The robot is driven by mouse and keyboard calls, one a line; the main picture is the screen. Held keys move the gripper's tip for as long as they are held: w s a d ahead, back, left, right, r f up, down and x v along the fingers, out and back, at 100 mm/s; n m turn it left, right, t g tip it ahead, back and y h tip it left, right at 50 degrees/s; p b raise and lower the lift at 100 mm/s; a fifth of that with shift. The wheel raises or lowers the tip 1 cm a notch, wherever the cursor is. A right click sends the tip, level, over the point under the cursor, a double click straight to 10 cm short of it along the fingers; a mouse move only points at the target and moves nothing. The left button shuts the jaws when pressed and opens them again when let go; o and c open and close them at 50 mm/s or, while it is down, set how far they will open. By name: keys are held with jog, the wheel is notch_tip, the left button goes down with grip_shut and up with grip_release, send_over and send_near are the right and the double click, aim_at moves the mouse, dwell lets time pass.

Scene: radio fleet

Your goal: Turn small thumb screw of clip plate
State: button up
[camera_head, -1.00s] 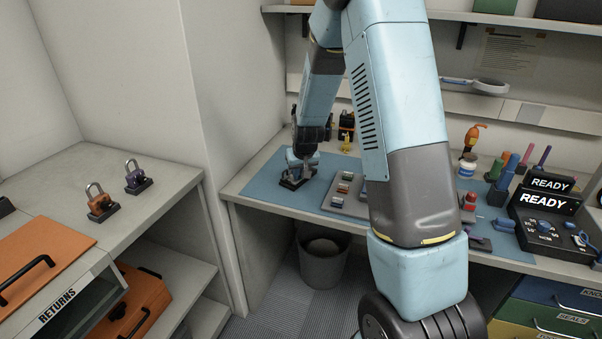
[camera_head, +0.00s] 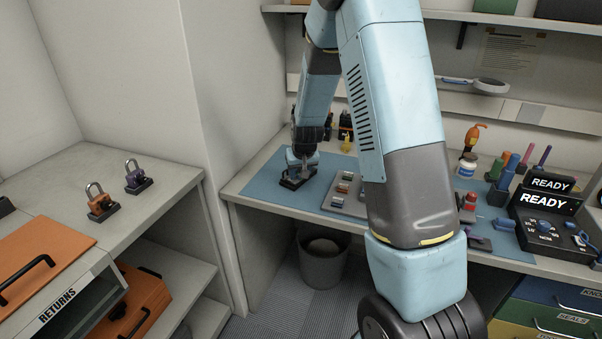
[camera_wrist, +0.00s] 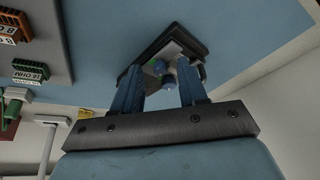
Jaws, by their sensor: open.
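My gripper (camera_head: 302,160) is over the far left of the blue work mat, above a dark stand (camera_head: 292,183). In the wrist view, my gripper (camera_wrist: 160,67) is open, with its two blue fingers apart. A grey plate (camera_wrist: 181,47) on the dark stand (camera_wrist: 147,43) lies just beyond the fingertips. A small round blue-green screw head (camera_wrist: 158,68) shows between the fingers, close to the left one. A second round blue part (camera_wrist: 167,91) is nearer the palm. I cannot tell whether a finger touches either.
A grey tray (camera_head: 332,204) with small labelled parts lies right of the stand. Dark and yellow items (camera_head: 346,134) stand behind. A bin (camera_head: 322,262) is under the bench. Two padlocks on bases (camera_head: 103,208) stand on the left counter. A READY display (camera_head: 543,202) is at right.

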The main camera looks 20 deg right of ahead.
jog(key=v, duration=1.3)
jog(key=shift+s+r, duration=0.2)
jog(key=shift+r, duration=0.05)
jog(key=shift+r, duration=0.1)
jog(key=s+r, duration=1.2)
jog(key=s, duration=0.1)
jog(key=s+r+t, duration=0.1)
jog(key=s+r, duration=0.3)
jog(key=s, duration=1.4)
jog(key=shift+d, duration=0.45)
jog(key=shift+r, duration=0.1)
